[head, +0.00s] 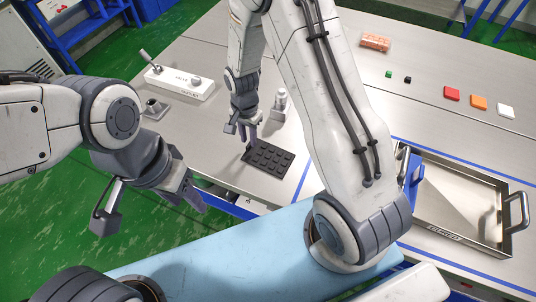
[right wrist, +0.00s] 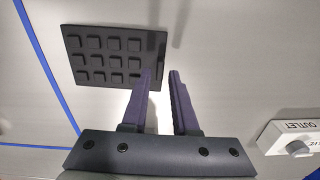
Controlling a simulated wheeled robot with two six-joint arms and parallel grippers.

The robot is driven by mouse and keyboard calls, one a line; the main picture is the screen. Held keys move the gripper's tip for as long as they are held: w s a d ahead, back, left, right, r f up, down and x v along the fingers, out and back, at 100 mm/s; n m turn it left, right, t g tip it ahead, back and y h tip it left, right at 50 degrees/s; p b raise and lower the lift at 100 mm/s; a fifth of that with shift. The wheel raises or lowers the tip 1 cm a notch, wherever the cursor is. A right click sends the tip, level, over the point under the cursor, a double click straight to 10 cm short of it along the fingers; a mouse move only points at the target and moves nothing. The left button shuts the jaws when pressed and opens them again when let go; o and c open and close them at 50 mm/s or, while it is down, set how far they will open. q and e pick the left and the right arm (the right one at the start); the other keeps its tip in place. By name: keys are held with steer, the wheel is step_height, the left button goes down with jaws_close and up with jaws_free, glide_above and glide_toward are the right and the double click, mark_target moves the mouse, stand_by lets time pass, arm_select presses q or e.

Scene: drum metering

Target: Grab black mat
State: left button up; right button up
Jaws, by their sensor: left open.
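The black mat (head: 268,158) lies flat on the metal table, with rows of raised square pads on it. In the right wrist view the mat (right wrist: 105,56) is at the upper left. My right gripper (head: 249,140) points down at the mat's far left corner. In the right wrist view its fingers (right wrist: 160,74) are apart, one overlapping the mat's edge and the other just beyond it, with nothing clearly held. I cannot tell whether they touch the mat. My left gripper (head: 194,190) is open and empty, off the table's near left edge.
A white valve block (head: 180,83) stands at the far left. A small grey-white bottle-like object (head: 281,100) is behind the mat. An open metal drawer or tray (head: 455,200) is at the right. Red (head: 451,93), orange (head: 479,102) and white (head: 506,111) blocks lie beyond it.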

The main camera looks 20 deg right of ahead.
steer(key=shift+f, duration=1.1)
jaws_close()
stand_by(0.6)
